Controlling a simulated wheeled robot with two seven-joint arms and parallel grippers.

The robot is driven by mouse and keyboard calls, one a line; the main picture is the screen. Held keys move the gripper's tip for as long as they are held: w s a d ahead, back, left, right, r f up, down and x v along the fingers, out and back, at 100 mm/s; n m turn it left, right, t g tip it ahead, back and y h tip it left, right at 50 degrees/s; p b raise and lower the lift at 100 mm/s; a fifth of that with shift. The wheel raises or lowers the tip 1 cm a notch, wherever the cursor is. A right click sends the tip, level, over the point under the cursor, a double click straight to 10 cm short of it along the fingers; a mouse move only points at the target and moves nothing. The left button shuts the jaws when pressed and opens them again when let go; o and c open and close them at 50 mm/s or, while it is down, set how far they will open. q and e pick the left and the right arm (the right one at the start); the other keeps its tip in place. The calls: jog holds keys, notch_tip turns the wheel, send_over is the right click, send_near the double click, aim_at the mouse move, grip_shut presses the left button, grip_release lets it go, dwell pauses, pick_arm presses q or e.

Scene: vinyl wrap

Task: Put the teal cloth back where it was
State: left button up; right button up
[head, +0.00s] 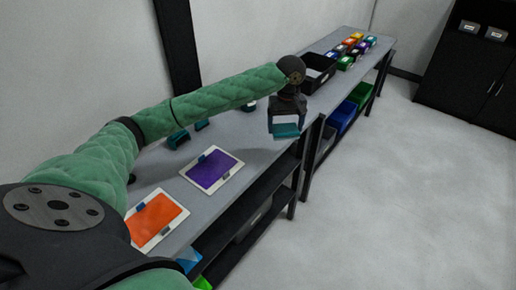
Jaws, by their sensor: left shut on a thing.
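My left gripper (286,119) reaches out over the right part of the near workbench and points down. It is shut on the teal cloth (286,131), a small teal piece with a white part above it. The cloth hangs above the bench near its front right corner; the gripper hides part of it. My right gripper is not in view.
The near bench (233,128) holds a purple panel (211,170), an orange panel (156,217) and small dark teal items (178,138) at the back. A black bin (318,73) and several coloured boxes (356,46) stand on the far bench. The floor (410,170) at right is clear.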

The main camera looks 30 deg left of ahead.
pick_arm(q)
jog(key=shift+a+f, duration=0.15)
jog(key=shift+a, duration=0.2)
jog(key=a+f+p, duration=0.1)
jog(key=a+f, duration=0.1)
jog(key=a, duration=0.1)
jog(key=a+f+p, duration=0.2)
jog(key=a, duration=0.2)
jog(key=w+a+f+p, duration=0.1)
jog(key=a+f+p, duration=0.1)
jog(key=a, duration=0.1)
jog(key=shift+a+f, duration=0.25)
jog(key=shift+a, duration=0.15)
notch_tip(320, 180, down, 4)
jog(key=shift+r+p, duration=0.2)
jog(key=shift+p, duration=0.85)
jog(key=shift+f, duration=0.3)
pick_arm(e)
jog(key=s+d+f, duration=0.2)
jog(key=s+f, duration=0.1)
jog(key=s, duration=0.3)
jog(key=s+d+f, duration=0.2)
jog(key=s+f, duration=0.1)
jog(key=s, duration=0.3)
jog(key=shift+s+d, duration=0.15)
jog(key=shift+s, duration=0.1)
